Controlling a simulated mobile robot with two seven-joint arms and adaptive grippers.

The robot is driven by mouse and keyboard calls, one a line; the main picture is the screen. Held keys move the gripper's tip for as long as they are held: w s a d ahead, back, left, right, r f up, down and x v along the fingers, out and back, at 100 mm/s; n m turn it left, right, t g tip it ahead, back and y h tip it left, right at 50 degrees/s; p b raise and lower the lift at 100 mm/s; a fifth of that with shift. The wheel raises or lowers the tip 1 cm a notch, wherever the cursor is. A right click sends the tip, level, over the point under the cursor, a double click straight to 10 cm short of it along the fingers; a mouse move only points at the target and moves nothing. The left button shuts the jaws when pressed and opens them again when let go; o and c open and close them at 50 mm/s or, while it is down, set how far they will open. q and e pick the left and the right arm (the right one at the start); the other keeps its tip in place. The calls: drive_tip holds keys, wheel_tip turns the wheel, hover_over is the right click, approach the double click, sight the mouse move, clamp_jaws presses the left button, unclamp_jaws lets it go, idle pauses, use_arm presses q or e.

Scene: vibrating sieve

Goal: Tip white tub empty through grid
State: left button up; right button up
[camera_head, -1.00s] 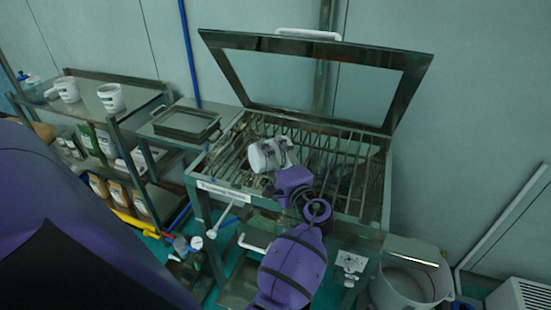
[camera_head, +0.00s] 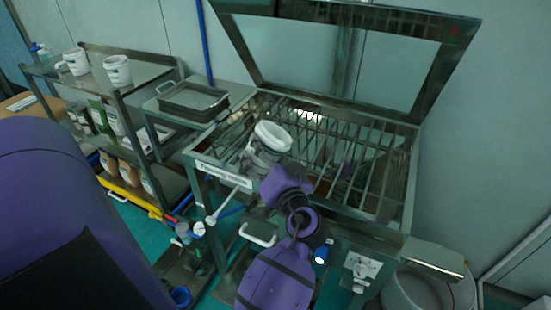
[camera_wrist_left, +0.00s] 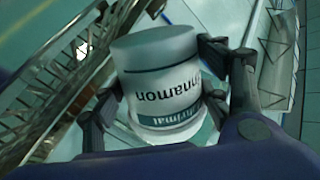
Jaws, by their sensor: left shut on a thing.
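A white tub (camera_wrist_left: 165,85) is in my left gripper (camera_head: 262,155), whose fingers close around its sides. In the left wrist view its "cinnamon" label is upside down, with a plain grey end at the top. In the head view the white tub (camera_head: 272,135) is tilted, with one round pale end facing up. I cannot tell whether that end is its mouth or base, and its contents are hidden. It is over the left front part of the sieve's bar grid (camera_head: 345,165). My right gripper is not in view.
The sieve's framed lid (camera_head: 432,75) stands open behind the grid. A metal tray (camera_head: 192,103) rests on a side table at left. Two white tubs, one at the shelf (camera_head: 117,70), stand further left. A grey bucket (camera_head: 400,290) is at lower right.

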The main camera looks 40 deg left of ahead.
use_arm(q)
drive_tip(key=n+b, duration=0.1)
drive_tip(key=s+n+b, duration=0.1)
drive_tip(key=n, duration=0.1)
drive_tip(key=s+a+n+b, duration=0.1)
drive_tip(key=n, duration=0.1)
drive_tip(key=shift+r+b, duration=0.35)
drive_tip(key=shift+r, duration=0.05)
drive_tip(key=shift+s+a+r+n+b, duration=0.1)
drive_tip(key=shift+s+r+n+b, duration=0.1)
drive_tip(key=shift+n+b, duration=0.45)
drive_tip(key=shift+n, duration=0.45)
wheel_tip(320, 180, up, 4)
drive_tip(key=shift+a+r+p, duration=0.1)
drive_tip(key=shift+p, duration=1.1)
drive_tip(key=shift+r, duration=0.2)
drive_tip(key=shift+r+p, duration=0.3)
drive_tip(key=shift+p, duration=0.1)
drive_tip(key=shift+r, duration=0.25)
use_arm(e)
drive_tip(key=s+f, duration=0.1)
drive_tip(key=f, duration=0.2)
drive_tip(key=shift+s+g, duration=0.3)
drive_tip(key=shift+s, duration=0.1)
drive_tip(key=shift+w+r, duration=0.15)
